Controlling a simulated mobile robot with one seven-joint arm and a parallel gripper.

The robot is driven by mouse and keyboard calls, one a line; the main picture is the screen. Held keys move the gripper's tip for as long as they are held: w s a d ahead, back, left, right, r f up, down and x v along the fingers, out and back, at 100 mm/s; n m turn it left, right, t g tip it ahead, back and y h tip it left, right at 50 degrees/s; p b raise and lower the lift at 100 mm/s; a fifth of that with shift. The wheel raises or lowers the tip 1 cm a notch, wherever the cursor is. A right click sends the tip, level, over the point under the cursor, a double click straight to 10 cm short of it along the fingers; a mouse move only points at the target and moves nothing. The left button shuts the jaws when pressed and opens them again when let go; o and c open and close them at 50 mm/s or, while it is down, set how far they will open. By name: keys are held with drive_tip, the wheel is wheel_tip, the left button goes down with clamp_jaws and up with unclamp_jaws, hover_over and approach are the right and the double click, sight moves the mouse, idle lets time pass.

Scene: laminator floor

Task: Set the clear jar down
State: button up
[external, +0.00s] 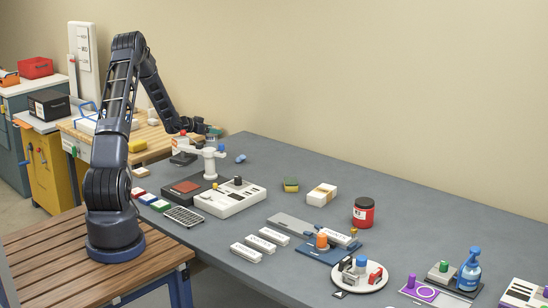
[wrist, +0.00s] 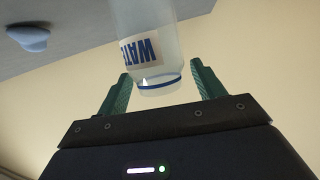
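The clear jar (wrist: 150,85) shows in the wrist view, see-through, with a white label with blue letters and a blue band near its near end. Its far part runs out of the top of the picture. In the external view my gripper (external: 203,127) is small, above the far left part of the grey table (external: 330,172); I cannot make out the jar clearly there.
A white stand (external: 209,160) and a white-and-dark device (external: 230,198) are on the table below my arm. A small blue object (external: 240,158) lies to the right. A sponge (external: 291,184), a white box (external: 321,194) and a red jar (external: 363,212) stand farther right. The back strip between has free room.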

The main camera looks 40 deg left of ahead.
drive_tip(key=shift+r, duration=0.1)
drive_tip(key=v, duration=1.2)
drive_tip(key=d+r+g+y, duration=0.1)
drive_tip(key=d+r+y, duration=0.1)
drive_tip(key=d+r, duration=0.3)
drive_tip(key=d+r+y, duration=0.2)
drive_tip(key=r, duration=0.5)
drive_tip(key=s+d+r+n+g+y, duration=0.2)
drive_tip(key=s+d+r+g, duration=0.1)
drive_tip(key=s+d+r, duration=0.7)
drive_tip(key=s+d+g+h, duration=0.1)
drive_tip(key=s+d, duration=0.6)
drive_tip(key=s, duration=0.4)
drive_tip(key=s+d+g+h, duration=0.1)
drive_tip(key=s+d+g, duration=0.1)
drive_tip(key=s+d, duration=0.6)
drive_tip(key=s+d+r+g+h, duration=0.1)
drive_tip(key=s+d+g, duration=0.1)
drive_tip(key=s+d, duration=0.6)
drive_tip(key=s, duration=0.6)
